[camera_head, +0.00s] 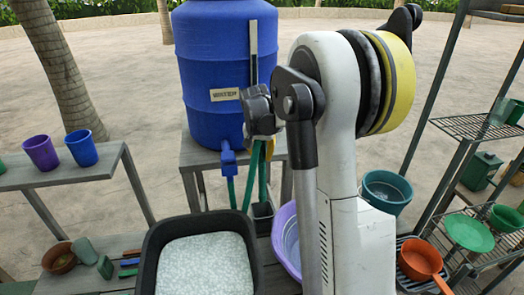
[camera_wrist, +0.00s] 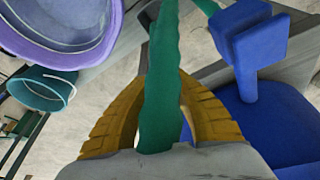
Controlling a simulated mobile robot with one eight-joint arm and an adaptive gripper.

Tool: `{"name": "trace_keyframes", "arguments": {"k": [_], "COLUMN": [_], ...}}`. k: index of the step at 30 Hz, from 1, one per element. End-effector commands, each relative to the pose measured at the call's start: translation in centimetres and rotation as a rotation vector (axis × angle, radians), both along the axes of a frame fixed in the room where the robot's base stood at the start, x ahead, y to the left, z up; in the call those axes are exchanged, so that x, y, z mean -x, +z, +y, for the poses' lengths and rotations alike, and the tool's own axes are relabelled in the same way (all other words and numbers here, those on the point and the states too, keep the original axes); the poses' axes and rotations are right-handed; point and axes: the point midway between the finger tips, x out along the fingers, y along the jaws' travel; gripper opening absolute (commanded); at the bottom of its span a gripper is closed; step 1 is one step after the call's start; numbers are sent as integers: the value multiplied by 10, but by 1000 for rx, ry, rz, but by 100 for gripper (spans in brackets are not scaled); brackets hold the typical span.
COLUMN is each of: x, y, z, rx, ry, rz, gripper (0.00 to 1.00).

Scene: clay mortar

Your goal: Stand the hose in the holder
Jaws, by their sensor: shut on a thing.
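The green hose (camera_wrist: 161,85) runs between the yellow fingers of my gripper (camera_wrist: 165,95), which is shut on it. In the head view the hose (camera_head: 251,178) hangs below my gripper (camera_head: 264,148), in front of the blue water barrel. A second green length drops from the barrel's tap (camera_head: 228,158); whether the two join is not clear. A small dark square cup (camera_head: 263,211), which looks like the holder, stands below. The hose passes down toward it, but I cannot tell whether its end is inside. My wrist hides part of the hose.
The blue barrel (camera_head: 222,70) stands on a grey stand. A black tray (camera_head: 150,250) with a pale speckled surface, a purple basin (camera_head: 286,240) and a teal bucket (camera_head: 386,190) are near my arm. Shelves (camera_head: 478,128) stand at right, cups (camera_head: 81,147) at left.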

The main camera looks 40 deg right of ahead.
Motion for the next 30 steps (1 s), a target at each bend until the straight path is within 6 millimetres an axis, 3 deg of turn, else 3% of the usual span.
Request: {"name": "trace_keyframes", "arguments": {"k": [8,30], "x": [0,0], "y": [-25,-123], "z": [0,0], "rx": [0,0], "ry": [0,0], "rz": [0,0], "gripper": [0,0]}}
